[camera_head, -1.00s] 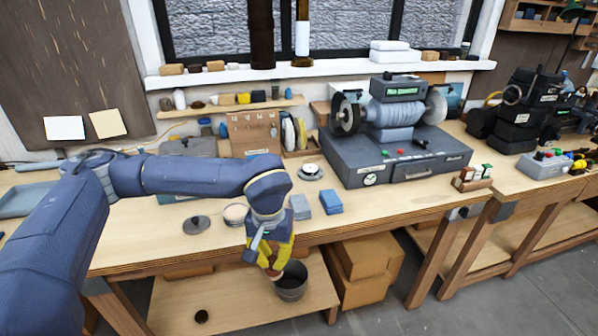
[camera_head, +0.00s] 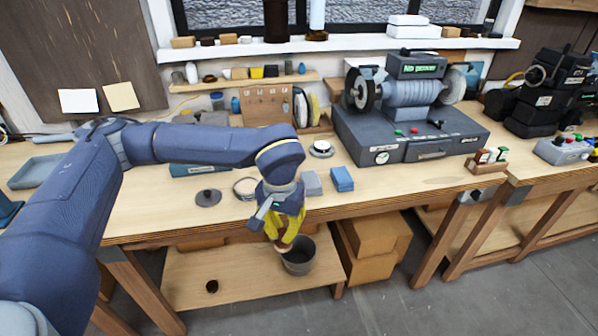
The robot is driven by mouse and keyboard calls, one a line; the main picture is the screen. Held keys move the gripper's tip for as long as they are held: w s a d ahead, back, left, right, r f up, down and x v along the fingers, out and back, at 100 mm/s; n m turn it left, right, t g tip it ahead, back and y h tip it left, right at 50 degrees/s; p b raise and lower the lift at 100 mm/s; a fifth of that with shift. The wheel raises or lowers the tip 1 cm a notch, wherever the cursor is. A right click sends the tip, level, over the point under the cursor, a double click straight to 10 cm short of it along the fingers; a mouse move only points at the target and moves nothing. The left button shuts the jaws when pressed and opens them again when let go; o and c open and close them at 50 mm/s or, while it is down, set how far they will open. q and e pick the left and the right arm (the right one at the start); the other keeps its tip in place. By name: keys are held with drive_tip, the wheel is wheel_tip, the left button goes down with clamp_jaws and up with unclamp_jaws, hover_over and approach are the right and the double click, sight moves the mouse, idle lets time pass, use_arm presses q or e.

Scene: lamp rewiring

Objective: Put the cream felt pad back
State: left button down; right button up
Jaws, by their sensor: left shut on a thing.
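My left gripper (camera_head: 282,240), with yellow fingers, points down just in front of the bench's front edge, at the rim of a dark bucket (camera_head: 299,260). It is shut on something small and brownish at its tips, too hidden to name. I cannot make out the cream felt pad for certain. A pale round disc or shallow dish (camera_head: 246,188) lies on the bench (camera_head: 225,222), behind and left of the gripper. A dark round lid with a knob (camera_head: 208,197) lies left of it. My right gripper is not in view.
Blue-grey blocks (camera_head: 342,180) lie right of my wrist. A grinder-like machine (camera_head: 408,110) stands at the back. The bucket stands on the lower shelf (camera_head: 235,282), beside cardboard boxes (camera_head: 373,240). Bare bench top lies left of the lid.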

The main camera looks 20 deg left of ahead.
use_arm(q)
drive_tip(key=w+a+r+n, duration=0.5)
drive_tip(key=w+r, duration=0.2)
drive_tip(key=w, duration=0.4)
drive_tip(key=w+a+r+n, duration=0.6)
drive_tip(key=w+r, duration=0.1)
drive_tip(key=w, duration=0.4)
drive_tip(key=f, duration=1.9)
drive_tip(key=shift+d, duration=0.25)
drive_tip(key=c, duration=1.5)
unclamp_jaws()
drive_tip(key=shift+f, duration=0.15)
